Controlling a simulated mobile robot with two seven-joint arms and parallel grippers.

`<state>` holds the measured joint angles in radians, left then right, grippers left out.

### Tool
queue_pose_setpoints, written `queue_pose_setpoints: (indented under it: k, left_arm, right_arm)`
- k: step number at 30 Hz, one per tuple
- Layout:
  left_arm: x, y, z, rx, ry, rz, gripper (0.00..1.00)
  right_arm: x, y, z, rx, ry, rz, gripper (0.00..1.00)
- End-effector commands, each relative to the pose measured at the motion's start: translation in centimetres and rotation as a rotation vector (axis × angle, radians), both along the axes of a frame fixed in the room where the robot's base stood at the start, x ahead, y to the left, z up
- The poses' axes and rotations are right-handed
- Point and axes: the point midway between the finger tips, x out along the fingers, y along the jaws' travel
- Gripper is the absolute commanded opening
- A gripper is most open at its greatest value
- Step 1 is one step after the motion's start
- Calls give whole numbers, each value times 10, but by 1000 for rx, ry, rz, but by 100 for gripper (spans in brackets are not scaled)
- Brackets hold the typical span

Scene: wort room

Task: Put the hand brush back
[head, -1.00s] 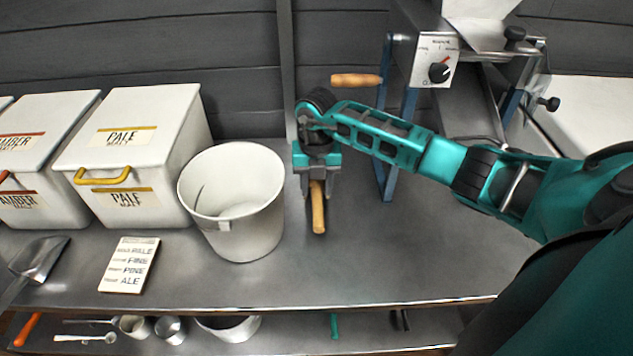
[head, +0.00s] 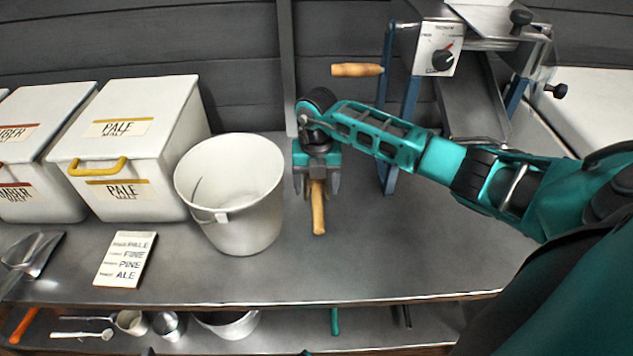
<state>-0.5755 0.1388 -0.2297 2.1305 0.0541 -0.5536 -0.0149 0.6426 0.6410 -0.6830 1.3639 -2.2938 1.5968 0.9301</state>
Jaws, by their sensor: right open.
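The hand brush (head: 318,210) shows as a wooden handle at the middle of the steel bench, just right of the white bucket. The handle points toward the front edge. Its far end is hidden under my right gripper (head: 317,186). The right gripper points down over the brush, with its dark fingers apart, one on each side of the handle. I cannot tell whether a finger touches it. My left gripper is out of view.
The white bucket (head: 240,235) stands close left of the gripper. White malt bins (head: 150,150), a scoop (head: 35,255) and a label card (head: 125,258) are further left. A mill (head: 437,48) with a wooden crank handle (head: 357,70) stands behind right.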

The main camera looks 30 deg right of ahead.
Motion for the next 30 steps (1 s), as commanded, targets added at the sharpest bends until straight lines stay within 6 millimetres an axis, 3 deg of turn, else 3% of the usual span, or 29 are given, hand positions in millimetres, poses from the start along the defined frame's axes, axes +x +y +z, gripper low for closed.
queue_pose_setpoints:
  k: [8, 21, 30]
  left_arm:
    - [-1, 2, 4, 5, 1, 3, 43]
    - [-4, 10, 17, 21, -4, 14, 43]
    - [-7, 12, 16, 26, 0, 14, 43]
  right_arm:
    - [0, 0, 13, -1, -1, 0, 72]
    - [0, 0, 105, 0, -2, 0, 72]
    - [0, 0, 129, 0, 0, 1, 72]
